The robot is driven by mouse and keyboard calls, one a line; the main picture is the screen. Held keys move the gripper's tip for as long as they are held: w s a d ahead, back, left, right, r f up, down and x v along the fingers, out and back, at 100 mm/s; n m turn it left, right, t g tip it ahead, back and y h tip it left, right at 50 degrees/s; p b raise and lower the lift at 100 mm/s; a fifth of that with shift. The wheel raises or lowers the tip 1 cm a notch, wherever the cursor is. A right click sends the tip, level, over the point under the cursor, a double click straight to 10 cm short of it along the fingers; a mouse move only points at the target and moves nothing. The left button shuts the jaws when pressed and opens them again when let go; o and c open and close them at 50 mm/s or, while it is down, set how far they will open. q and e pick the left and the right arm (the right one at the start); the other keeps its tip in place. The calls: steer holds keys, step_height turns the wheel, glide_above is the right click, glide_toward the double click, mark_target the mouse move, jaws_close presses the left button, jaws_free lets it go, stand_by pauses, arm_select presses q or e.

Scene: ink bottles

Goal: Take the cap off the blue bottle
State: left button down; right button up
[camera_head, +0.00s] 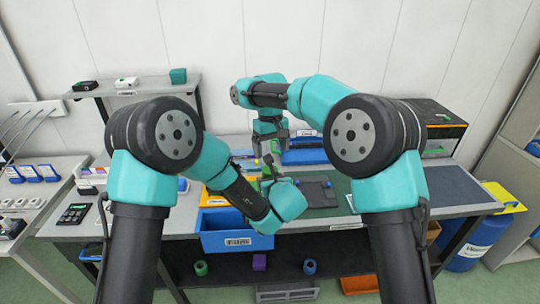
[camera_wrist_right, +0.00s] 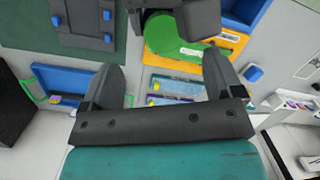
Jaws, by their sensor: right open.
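My right gripper (camera_head: 270,149) points down over the middle of the workbench, with its fingers apart. In the right wrist view the two dark fingers of this gripper (camera_wrist_right: 162,68) are spread with nothing between them. My left gripper (camera_head: 271,168) is just below the right one in the head view, mostly hidden by its own wrist. Its jaws do not show clearly. A dark block (camera_wrist_right: 198,20) sits over a green rounded thing (camera_wrist_right: 172,42) just beyond the right fingers. I cannot pick out the blue bottle or its cap in either view.
A blue bin (camera_head: 228,241) hangs at the bench's front. A dark board (camera_head: 318,193) lies right of the grippers, and a yellow tray (camera_wrist_right: 232,40) lies by the green thing. A black box (camera_head: 440,128) stands at the back right. A grey shelf (camera_head: 150,87) stands at back left.

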steer(key=shift+m+y, duration=0.5)
steer(key=shift+y, duration=0.1)
steer(key=r, duration=0.3)
steer(key=w+d+r, duration=0.1)
steer(key=shift+r, duration=0.35)
steer(key=f, duration=0.4)
steer(key=s+f, duration=0.1)
steer(key=f, duration=0.3)
steer(key=a+f, duration=0.1)
steer(key=f, duration=0.3)
steer(key=shift+s, duration=0.3)
steer(key=shift+r, duration=0.1)
steer(key=c, duration=1)
steer(key=o, duration=0.9)
steer(key=shift+o, duration=0.2)
steer(key=shift+a+r, duration=0.1)
